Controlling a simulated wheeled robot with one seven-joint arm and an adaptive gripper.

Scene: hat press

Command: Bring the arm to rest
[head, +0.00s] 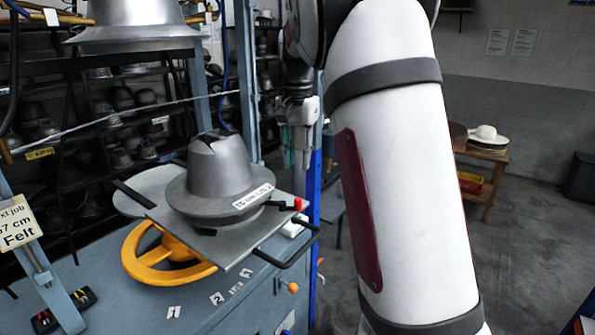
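My arm, large and white with dark bands, fills the middle right of the head view. What seems to be my gripper (297,160) hangs pointing down behind the arm's left edge, beside the blue post of the press. It looks small and partly lost against the post, so its opening is unclear. I see nothing in it. The hat press has a metal hat-shaped block (216,170) on a flat plate, to the left of my gripper and apart from it. The upper metal die (135,22) hangs raised above the block.
A yellow handwheel (140,268) sits under the plate. Black-handled levers reach out on the plate's right. A "Next job 57 cm Felt" card (17,222) stands at left. Shelves of metal blocks line the back. A wooden table with a pale hat (487,134) stands back right; floor before it is clear.

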